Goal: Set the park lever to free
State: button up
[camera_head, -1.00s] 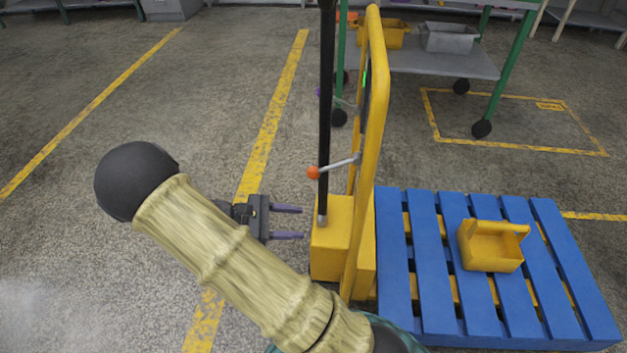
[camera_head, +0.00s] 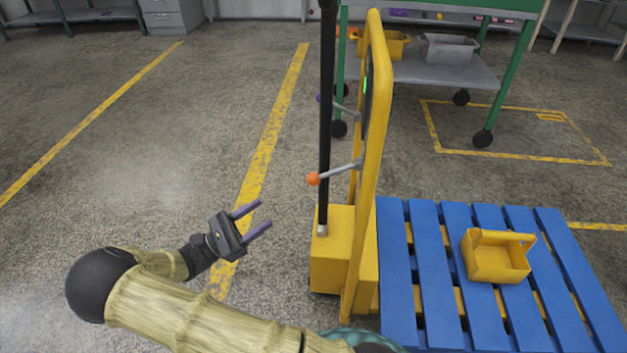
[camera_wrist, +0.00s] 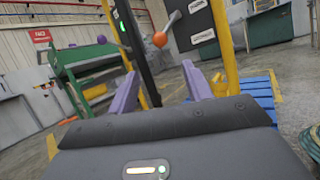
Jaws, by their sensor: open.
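A grey lever with an orange knob (camera_head: 313,178) sticks out leftward from the yellow frame of a pallet truck (camera_head: 373,150). The knob also shows in the wrist view (camera_wrist: 160,39), in front of a dark panel (camera_wrist: 193,25) with small white labels too small to read. A second lever with a purple knob (camera_head: 319,98) sits farther back, partly behind the black pole. I cannot tell from the pictures which one is the park lever. My gripper (camera_head: 263,213) is open and empty, left of and below the orange knob, apart from it. Its purple fingers point up and right.
A black upright pole (camera_head: 325,110) stands close beside the orange knob. A blue pallet (camera_head: 432,260) carries a yellow box (camera_head: 497,257) on the right. A green cart (camera_head: 510,75) stands behind. The floor on the left is clear.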

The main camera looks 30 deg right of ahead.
aim_at(313, 179)
jog(key=b+x, duration=0.6)
jog(key=x, duration=0.9)
jog(key=shift+s+d, duration=0.1)
jog(key=shift+d, duration=0.05)
jog(key=shift+d+r, duration=0.25)
jog(key=shift+d, duration=0.15)
jog(key=shift+a, duration=0.1)
grip_shut()
